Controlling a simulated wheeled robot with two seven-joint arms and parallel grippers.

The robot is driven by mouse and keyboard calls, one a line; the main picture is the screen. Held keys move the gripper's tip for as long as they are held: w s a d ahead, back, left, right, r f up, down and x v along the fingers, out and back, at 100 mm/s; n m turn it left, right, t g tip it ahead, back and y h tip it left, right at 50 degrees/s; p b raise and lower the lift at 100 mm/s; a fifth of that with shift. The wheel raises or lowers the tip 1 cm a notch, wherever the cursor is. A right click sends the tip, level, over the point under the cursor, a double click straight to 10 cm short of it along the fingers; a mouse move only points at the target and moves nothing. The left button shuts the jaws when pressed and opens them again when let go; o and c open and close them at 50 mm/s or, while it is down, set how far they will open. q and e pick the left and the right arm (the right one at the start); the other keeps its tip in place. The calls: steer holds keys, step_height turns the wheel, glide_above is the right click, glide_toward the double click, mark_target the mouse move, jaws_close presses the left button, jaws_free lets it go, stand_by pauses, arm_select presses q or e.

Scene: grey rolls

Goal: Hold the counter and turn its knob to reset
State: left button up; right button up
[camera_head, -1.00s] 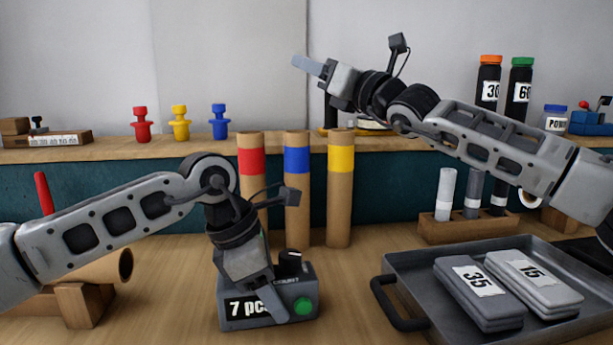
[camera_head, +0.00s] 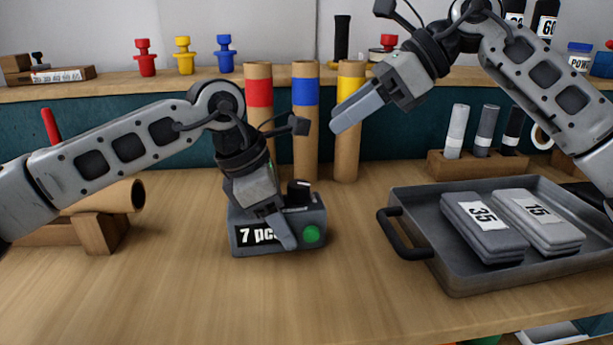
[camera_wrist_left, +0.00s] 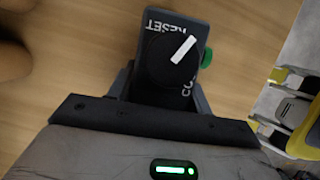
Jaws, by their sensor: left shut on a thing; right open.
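The counter (camera_head: 249,239) is a dark grey box upright on the table, reading "7 pc", with a green button (camera_head: 311,234) on its front. Its black knob (camera_head: 299,190) is on top; the left wrist view shows the knob (camera_wrist_left: 171,59) with a white pointer line, between the words RESET and a partly hidden word starting "CO". My left gripper (camera_head: 283,236) is shut on the counter, its finger across the front and hiding part of the display. My right gripper (camera_head: 335,125) is in the air above and to the right of the counter, empty and open, though its fingers overlap in view.
A grey tray (camera_head: 447,283) with two labelled grey packs (camera_head: 480,228) lies to the right. Cardboard tubes with red, blue and yellow bands (camera_head: 305,140) stand behind the counter. A wooden stand with a roll (camera_head: 98,230) is at left. The table in front is clear.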

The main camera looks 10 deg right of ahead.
mark_target(301, 183)
steer(key=s+a+f+n, duration=0.1)
steer(key=a+f, duration=0.1)
steer(key=f, duration=0.1)
steer(key=a+f+g, duration=0.1)
steer(key=a+f, duration=0.1)
steer(key=s+a+f+n+h, duration=0.1)
steer(key=a+f, duration=0.1)
steer(key=f, duration=0.1)
steer(key=shift+s+a+f+n+g, duration=0.15)
steer(key=shift+s+f+n+g, duration=0.15)
steer(key=shift+s+f, duration=0.05)
